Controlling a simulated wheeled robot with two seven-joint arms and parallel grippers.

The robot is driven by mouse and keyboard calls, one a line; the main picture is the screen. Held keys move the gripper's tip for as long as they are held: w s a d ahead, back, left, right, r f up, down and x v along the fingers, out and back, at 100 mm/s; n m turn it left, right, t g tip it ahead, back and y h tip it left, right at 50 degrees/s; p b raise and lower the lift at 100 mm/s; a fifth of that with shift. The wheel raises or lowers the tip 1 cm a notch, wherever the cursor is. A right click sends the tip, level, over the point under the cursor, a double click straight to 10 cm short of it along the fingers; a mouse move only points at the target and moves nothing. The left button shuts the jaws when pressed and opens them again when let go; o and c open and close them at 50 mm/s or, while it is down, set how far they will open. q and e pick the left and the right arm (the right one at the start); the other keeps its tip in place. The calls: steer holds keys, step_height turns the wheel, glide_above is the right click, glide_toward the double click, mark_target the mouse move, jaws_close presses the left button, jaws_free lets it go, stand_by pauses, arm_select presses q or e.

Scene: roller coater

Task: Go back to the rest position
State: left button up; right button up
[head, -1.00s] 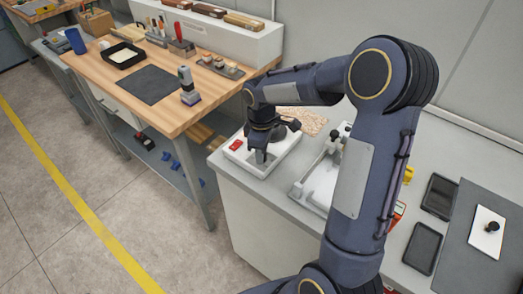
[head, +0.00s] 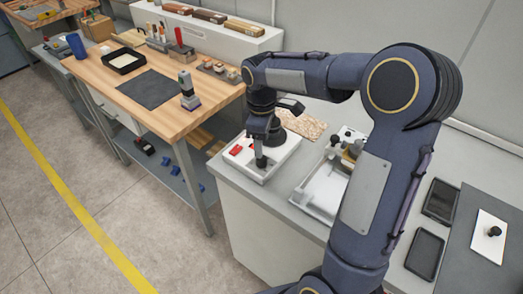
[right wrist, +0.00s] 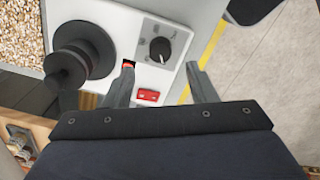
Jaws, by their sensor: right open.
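My right gripper (head: 262,150) hangs over the white machine box (head: 241,165) at the left end of the grey-topped counter. In the right wrist view my right gripper (right wrist: 160,68) is open, with nothing between its fingers. A black-and-white dial (right wrist: 160,48) and a red switch (right wrist: 148,96) on the white panel show between and below its fingertips. A dark round part with a knob (right wrist: 88,48) is to the left of the fingers. I cannot tell how far the fingertips are above the panel. My left gripper is not in view.
A white tray unit (head: 322,190) stands right of the box, near my forearm. Dark trays (head: 425,252) and a grey mat (head: 478,240) lie further right. A wooden workbench (head: 185,118) with tools stands left. The floor by the yellow line (head: 80,215) is clear.

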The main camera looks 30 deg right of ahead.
steer(key=shift+r, duration=0.7)
steer(key=shift+s+r, duration=0.2)
steer(key=shift+s, duration=0.1)
steer(key=s+a+m+t+y, duration=0.2)
steer(key=s+m, duration=0.3)
steer(key=s, duration=0.5)
steer(key=s+a+r+m+t+y, duration=0.1)
steer(key=s+a+m+t, duration=0.2)
steer(key=s, duration=0.8)
steer(key=a+m, duration=0.2)
steer(key=m, duration=0.1)
steer(key=shift+s+a+t+y, duration=0.25)
steer(key=shift+s+t+y, duration=0.05)
steer(key=shift+y, duration=0.1)
steer(key=shift+r, duration=0.1)
